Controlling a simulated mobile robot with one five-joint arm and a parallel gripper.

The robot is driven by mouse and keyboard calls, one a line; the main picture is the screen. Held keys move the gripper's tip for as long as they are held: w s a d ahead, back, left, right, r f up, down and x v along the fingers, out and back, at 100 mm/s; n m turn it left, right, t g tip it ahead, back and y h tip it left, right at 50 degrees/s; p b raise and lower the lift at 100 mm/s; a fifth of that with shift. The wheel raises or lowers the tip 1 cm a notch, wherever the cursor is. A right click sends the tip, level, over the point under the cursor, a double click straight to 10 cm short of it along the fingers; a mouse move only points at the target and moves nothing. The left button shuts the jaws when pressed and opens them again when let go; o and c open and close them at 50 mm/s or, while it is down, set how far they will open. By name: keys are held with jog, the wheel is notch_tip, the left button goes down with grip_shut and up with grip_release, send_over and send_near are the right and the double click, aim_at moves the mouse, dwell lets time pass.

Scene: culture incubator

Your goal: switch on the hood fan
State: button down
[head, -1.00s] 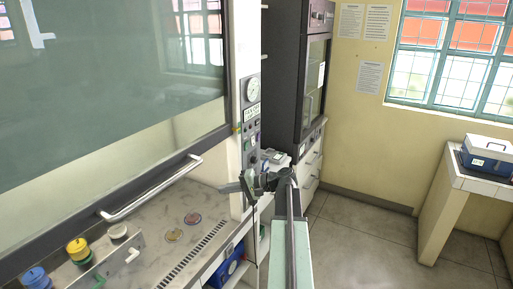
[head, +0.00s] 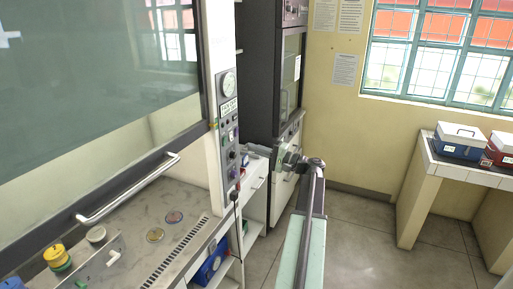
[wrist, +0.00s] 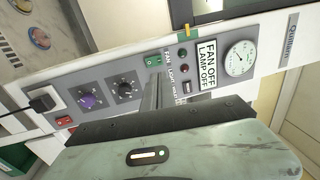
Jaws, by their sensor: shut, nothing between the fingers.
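The hood's control panel (head: 229,135) is a grey strip on the hood's right post, with a gauge (head: 229,84) at its top. In the wrist view the panel (wrist: 105,72) lies sideways. A sign (wrist: 208,64) there reads "FAN OFF, LAMP OFF". A green rocker switch (wrist: 153,60) sits next to the word "FAN". My gripper (wrist: 153,80) is shut and empty, its fingertips pointing at the panel just by the green switch. I cannot tell whether they touch it. In the head view my gripper (head: 258,151) is right of the panel.
The panel also has a black knob (wrist: 126,89), a purple knob (wrist: 88,101), a red switch (wrist: 64,120) and a black plug (wrist: 42,103). The hood sash handle (head: 128,190) is at left. A dark cabinet (head: 272,75) stands behind the panel.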

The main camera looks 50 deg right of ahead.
aim_at(226, 138)
jog(key=p+x, duration=0.1)
jog(key=x, duration=0.9)
jog(key=shift+w+a+r, duration=0.1)
jog(key=shift+w+a, duration=0.05)
jog(key=shift+s, duration=0.2)
jog(key=r+p+v, duration=0.2)
jog(key=r+v, duration=0.1)
jog(key=v, duration=1)
jog(key=shift+s+d, duration=0.25)
jog(key=shift+s, duration=0.15)
jog(key=shift+r, duration=0.1)
